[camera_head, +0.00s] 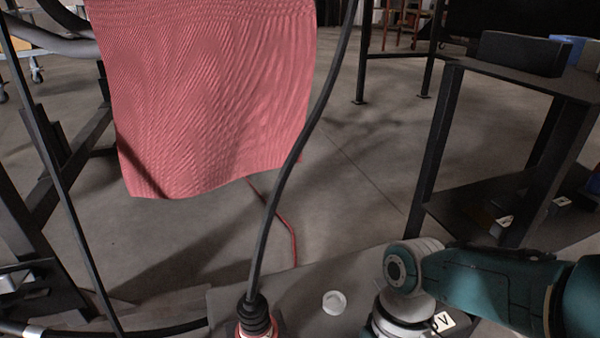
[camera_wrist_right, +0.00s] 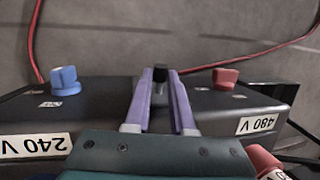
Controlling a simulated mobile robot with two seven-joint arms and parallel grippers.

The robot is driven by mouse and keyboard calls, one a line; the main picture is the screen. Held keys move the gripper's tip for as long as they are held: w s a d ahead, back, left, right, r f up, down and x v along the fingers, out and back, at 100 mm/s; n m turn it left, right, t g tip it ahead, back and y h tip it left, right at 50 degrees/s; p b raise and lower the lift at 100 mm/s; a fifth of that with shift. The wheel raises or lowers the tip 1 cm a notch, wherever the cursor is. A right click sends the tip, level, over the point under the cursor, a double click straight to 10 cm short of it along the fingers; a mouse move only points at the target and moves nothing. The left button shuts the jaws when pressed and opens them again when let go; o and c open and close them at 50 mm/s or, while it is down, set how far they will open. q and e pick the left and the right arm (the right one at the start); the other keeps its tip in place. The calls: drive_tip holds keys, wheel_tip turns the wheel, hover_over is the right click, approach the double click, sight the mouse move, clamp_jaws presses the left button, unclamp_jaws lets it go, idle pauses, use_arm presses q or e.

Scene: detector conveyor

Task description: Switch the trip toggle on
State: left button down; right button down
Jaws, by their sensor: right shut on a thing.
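A dark box with a grey top (camera_wrist_right: 110,88) fills the lower part of the right wrist view. My right gripper (camera_wrist_right: 161,78) has its two purple fingers shut on the small black trip toggle (camera_wrist_right: 160,72), whose dark tip shows between the fingertips. The fingers hide most of the toggle, so its position cannot be told. In the head view my right arm comes in at the lower right, and its fingers are not visible. My left gripper is not in view.
A blue knob (camera_wrist_right: 65,81) and a red knob (camera_wrist_right: 225,79) flank the toggle. In the head view a black cable (camera_head: 300,150) rises before a hanging pink cloth (camera_head: 215,95). A dark shelf (camera_head: 520,150) stands right.

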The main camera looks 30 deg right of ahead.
drive_tip(key=c, duration=0.8)
unclamp_jaws()
drive_tip(key=shift+o, duration=0.2)
drive_tip(key=p+v, duration=0.7)
drive_tip(key=v, duration=0.3)
drive_tip(key=shift+p, duration=0.3)
drive_tip(key=shift+s+a, duration=0.1)
